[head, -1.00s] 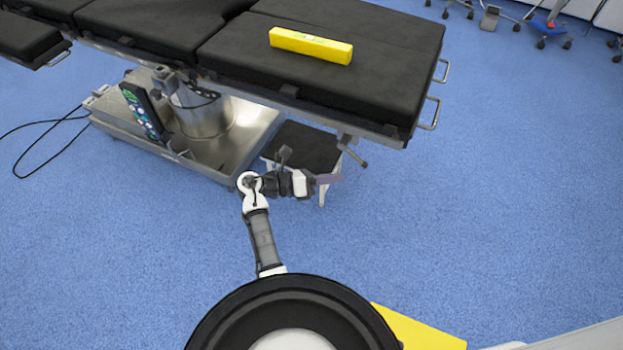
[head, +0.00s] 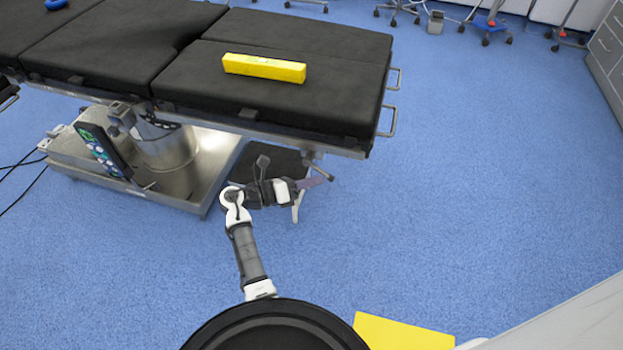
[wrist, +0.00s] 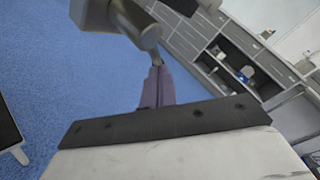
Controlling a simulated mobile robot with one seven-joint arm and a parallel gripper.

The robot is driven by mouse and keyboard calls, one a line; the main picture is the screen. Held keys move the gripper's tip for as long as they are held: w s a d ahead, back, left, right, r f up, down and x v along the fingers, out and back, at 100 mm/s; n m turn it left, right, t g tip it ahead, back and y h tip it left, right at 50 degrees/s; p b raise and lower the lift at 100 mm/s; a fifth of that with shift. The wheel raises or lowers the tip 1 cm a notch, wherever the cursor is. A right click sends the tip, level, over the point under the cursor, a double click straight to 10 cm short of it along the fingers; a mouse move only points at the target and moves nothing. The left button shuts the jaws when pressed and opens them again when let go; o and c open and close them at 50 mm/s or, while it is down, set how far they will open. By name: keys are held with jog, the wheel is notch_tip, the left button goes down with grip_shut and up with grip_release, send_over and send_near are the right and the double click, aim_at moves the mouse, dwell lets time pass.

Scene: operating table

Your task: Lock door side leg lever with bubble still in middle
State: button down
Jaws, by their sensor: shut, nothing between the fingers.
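A yellow spirit level (head: 264,68) lies on the black leg section of the operating table (head: 340,70). Its bubble is too small to read. Under that section's front edge, a lever (head: 317,172) sticks out and down to the right. My gripper (head: 318,182) is just below the lever in the head view, fingers together. In the wrist view the purple fingers of my gripper (wrist: 156,78) are shut, close to the rounded end of a metal rod (wrist: 140,28), likely the lever. I cannot tell whether they touch.
The steel table base with a hand control (head: 105,150) stands at the left. A dark-topped step stool (head: 265,163) is behind my arm. A yellow flat thing (head: 400,333) is at the bottom. Blue floor (head: 470,190) is clear to the right. Cabinets (wrist: 240,70) stand far off.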

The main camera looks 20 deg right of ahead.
jog(key=shift+s+d+r+h+p, duration=0.1)
jog(key=shift+d+r+h+p, duration=0.15)
jog(key=shift+p, duration=0.45)
jog(key=shift+a, duration=0.1)
jog(key=n+h+p, duration=0.1)
jog(key=p, duration=0.1)
jog(key=r+n+h+p, duration=0.1)
jog(key=p, duration=0.2)
jog(key=d+n+t+h+p, duration=0.1)
jog(key=h+p, duration=0.1)
jog(key=shift+s+r+n+p, duration=0.3)
jog(key=shift+s, duration=0.05)
jog(key=shift+d, duration=0.1)
